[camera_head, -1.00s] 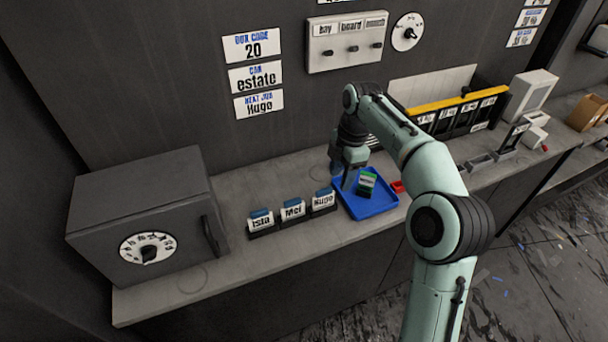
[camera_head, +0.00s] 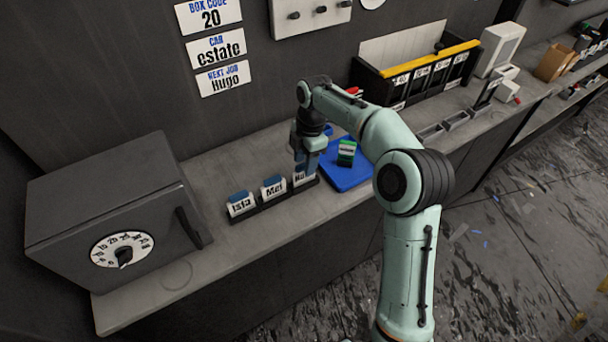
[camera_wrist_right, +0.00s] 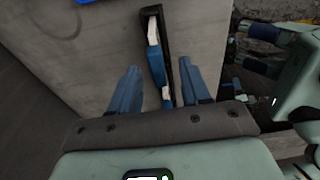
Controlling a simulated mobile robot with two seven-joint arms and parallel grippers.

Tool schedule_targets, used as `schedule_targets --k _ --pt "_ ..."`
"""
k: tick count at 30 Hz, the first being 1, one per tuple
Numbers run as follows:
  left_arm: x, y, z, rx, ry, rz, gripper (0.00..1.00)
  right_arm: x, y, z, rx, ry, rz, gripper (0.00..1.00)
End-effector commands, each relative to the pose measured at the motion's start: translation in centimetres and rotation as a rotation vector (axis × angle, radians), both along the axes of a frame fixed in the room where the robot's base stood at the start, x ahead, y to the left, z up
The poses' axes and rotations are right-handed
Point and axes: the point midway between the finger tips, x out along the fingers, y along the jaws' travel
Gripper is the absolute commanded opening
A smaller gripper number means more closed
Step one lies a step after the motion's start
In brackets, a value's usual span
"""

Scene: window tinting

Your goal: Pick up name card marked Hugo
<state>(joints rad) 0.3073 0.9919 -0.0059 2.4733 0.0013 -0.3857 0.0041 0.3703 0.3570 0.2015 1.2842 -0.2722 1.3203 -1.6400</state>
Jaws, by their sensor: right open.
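The name card marked Hugo (camera_head: 299,179) stands at the right end of a dark rack (camera_head: 262,213), partly hidden by my gripper, with only "Hu" readable. Cards marked Mei (camera_head: 273,190) and Isla (camera_head: 241,205) stand to its left in the same rack. My right gripper (camera_head: 303,168) is open, pointing down at the Hugo card. In the right wrist view my two blue fingers (camera_wrist_right: 158,80) are apart, with the rack (camera_wrist_right: 143,22) and its cards running between them. I cannot tell if the fingers touch a card.
A blue tray (camera_head: 349,180) with a green-and-white item (camera_head: 346,152) lies just right of the rack. A grey box with a dial (camera_head: 110,205) stands at left. A black bin with a yellow edge (camera_head: 430,59) is behind. Counter space between box and rack is clear.

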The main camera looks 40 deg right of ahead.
Motion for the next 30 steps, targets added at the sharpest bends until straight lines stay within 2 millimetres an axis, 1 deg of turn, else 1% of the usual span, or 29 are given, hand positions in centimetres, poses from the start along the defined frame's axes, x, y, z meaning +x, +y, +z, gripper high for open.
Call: schedule_targets --k 1,3,6,9,15,16,17,18,20,21,30 --pt "-0.1 0.0 -0.2 0.0 0.001 0.0 0.37 0.0 0.0 -1.1 0.0 0.004 -0.001 0.47" --pt "-0.2 0.0 -0.3 0.001 0.001 0.0 0.37 0.1 0.1 -2.2 0.001 0.005 0.0 0.47" --pt "-0.3 0.0 -0.5 0.0 0.003 0.0 0.37 0.2 0.2 -3.4 0.0 0.002 -0.001 0.47" --pt "-0.3 0.0 -0.6 0.0 0.003 0.0 0.37 0.2 0.3 -4.0 0.0 0.002 -0.001 0.47" --pt "-0.3 0.0 -0.5 0.0 0.003 0.0 0.37 0.2 0.3 -4.0 0.0 0.0 -0.001 0.47" --pt "-0.3 0.0 -0.5 0.0 0.003 0.0 0.37 0.2 0.4 -4.0 0.0 0.0 -0.001 0.44" --pt "-0.3 0.0 -0.5 0.0 0.003 0.0 0.37 0.2 0.4 -4.0 0.0 0.0 -0.001 0.34" --pt "-0.3 0.0 -0.5 0.0 0.003 0.0 0.37 0.2 0.4 -4.0 0.0 0.0 0.0 0.21" --pt "-0.3 0.0 -0.5 0.0 0.003 0.0 0.37 0.2 0.4 -4.0 0.0 0.0 0.0 0.01" --pt "-0.3 0.0 -0.5 0.0 0.003 0.0 0.37 0.2 0.4 -4.0 0.0 0.0 0.0 0.0" --pt "-0.3 0.0 -0.5 0.0 0.003 0.0 0.37 0.3 0.3 -3.7 0.0 -0.001 0.0 0.0"
